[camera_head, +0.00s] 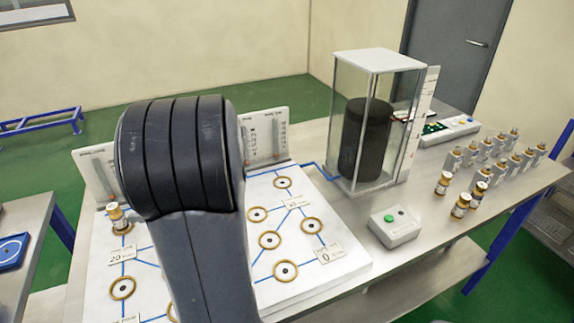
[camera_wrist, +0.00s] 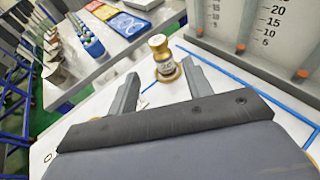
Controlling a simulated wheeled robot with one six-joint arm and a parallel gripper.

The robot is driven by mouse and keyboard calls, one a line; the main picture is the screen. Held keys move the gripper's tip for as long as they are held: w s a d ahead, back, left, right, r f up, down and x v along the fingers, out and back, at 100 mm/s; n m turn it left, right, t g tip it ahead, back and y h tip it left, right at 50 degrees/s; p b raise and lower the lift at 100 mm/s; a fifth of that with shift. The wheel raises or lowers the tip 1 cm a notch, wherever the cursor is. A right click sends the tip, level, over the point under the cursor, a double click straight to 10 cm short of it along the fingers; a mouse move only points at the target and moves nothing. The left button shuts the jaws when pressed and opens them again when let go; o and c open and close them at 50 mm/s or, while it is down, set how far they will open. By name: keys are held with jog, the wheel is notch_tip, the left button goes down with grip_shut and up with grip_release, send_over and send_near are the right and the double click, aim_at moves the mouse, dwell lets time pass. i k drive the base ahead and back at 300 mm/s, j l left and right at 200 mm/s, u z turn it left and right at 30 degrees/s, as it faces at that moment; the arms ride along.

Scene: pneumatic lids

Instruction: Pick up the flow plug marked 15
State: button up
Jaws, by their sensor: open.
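A small flow plug (camera_head: 117,216) with a gold cap and a pale label stands upright in a gold ring on the left of the white board (camera_head: 343,268). In the wrist view the plug (camera_wrist: 161,55) stands just beyond and between my fingertips; its label is too small to read. My gripper (camera_wrist: 160,73) is open and empty, with one finger on each side of the plug's line. In the head view my dark arm hides the gripper and the board's middle. More plugs stand at the right, including one plug (camera_head: 443,183) at the front; their marks are unreadable.
A clear tank (camera_head: 342,125) with a black cylinder stands behind the board. A box with a green button (camera_head: 394,228) sits right of it. Grey holders (camera_head: 453,161) line the table's right. Upright scale panels (camera_wrist: 275,25) rise close to my gripper's right.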

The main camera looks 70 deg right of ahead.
aim_at(443, 184)
jog(key=z, duration=3.8)
jog(key=i+l, duration=0.15)
jog(key=l, duration=0.15)
jog(key=i+l+z, duration=0.15)
jog(key=l, duration=0.2)
